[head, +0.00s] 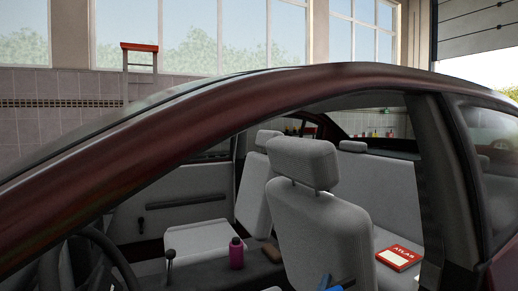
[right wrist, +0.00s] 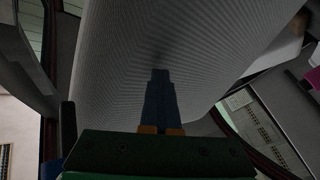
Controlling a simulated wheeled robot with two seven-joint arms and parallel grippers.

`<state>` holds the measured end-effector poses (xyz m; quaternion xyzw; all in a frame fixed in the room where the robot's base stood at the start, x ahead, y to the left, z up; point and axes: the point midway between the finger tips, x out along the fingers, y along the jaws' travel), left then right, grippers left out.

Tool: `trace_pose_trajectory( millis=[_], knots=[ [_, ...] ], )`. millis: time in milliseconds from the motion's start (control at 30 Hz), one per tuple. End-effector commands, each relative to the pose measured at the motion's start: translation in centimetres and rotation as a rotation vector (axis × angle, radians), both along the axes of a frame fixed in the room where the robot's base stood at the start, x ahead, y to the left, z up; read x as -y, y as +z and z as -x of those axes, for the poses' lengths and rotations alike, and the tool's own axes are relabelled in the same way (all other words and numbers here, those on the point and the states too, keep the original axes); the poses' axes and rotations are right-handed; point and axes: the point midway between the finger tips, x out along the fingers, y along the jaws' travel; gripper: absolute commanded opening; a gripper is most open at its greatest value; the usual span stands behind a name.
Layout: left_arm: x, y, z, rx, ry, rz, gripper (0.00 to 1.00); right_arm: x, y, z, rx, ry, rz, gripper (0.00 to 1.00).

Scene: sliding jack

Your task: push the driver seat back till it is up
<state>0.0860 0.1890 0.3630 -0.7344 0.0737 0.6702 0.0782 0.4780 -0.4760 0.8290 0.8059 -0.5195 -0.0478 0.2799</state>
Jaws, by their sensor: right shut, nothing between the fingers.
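The driver seat's grey fabric back (head: 318,225), with its headrest (head: 303,162), stands in the near door opening behind the steering wheel. It looks near upright, leaning a little towards the rear. My right gripper (head: 332,284) shows as blue parts at the bottom edge, at the lower part of the seat back. In the right wrist view the blue fingers (right wrist: 160,78) are shut and empty, pointing at the grey seat back (right wrist: 190,45). A dark shadow lies at their tips; I cannot tell whether they touch. My left gripper is not in view.
The dark red roof rail (head: 200,125) arches over the opening, and the door pillar (head: 432,170) stands at right. The steering wheel (head: 105,262) is at lower left. A pink bottle (head: 236,252) stands between the front seats. A red-and-white ATLAS book (head: 398,257) lies on the rear seat.

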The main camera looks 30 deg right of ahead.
Motion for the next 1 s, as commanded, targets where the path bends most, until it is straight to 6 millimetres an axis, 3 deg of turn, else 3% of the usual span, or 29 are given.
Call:
trace_pose_trajectory(
  millis=[233, 633, 1000],
  knots=[
    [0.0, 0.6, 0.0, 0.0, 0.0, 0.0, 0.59, 1.2, 0.9, 0.2, 0.001, -0.002, 0.003, 0.0],
    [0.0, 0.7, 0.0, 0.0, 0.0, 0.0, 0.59, 1.5, 0.9, 0.2, 0.002, -0.002, 0.002, 0.0],
    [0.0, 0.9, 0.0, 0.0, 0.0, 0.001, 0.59, 3.6, 1.6, 0.5, 0.002, -0.003, 0.002, 0.0]
  ],
)
